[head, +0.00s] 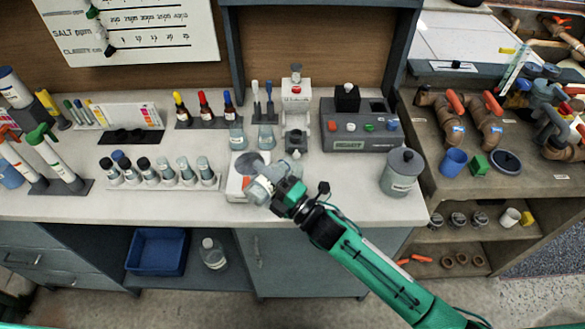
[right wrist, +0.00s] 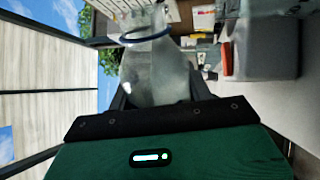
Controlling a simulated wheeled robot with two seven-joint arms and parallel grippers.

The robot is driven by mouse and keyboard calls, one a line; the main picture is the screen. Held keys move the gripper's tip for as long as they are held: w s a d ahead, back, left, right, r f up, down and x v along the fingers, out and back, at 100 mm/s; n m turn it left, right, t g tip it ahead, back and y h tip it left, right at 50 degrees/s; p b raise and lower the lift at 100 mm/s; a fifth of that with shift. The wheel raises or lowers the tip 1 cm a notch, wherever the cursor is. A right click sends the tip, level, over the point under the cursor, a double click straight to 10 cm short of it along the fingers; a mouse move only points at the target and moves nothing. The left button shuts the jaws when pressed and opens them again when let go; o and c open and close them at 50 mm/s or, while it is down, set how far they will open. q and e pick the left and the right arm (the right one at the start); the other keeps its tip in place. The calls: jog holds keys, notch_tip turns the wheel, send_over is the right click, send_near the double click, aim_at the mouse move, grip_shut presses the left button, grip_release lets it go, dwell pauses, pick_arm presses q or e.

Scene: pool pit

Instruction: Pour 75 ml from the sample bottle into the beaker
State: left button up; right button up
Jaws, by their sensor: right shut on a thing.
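My right gripper (head: 280,187) is shut on a clear bottle (head: 260,188), seemingly the sample bottle, low over the front of the bench. The bottle looks tilted, with its body to the left of the jaws. In the right wrist view the bottle (right wrist: 158,75) fills the space between the fingers and has a dark blue ring at its neck. I cannot make out its liquid level. Two clear vessels (head: 236,138) (head: 266,138) stand behind the gripper. I cannot tell which is the beaker. My left gripper is not in view.
A white instrument with a grey disc (head: 250,162) lies just behind the bottle. A rack of capped vials (head: 160,173) stands left, dropper bottles (head: 203,108) behind. A grey tester (head: 357,127) and lidded jar (head: 402,172) stand right. The bench front left is clear.

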jog(key=shift+r+m+t+p, duration=0.15)
jog(key=shift+r+m+p, duration=0.25)
jog(key=shift+m, duration=0.25)
jog(key=shift+r+m+t+p, duration=0.15)
jog(key=shift+r+m+p, duration=0.2)
jog(key=shift+m, duration=0.3)
dwell(0.9)
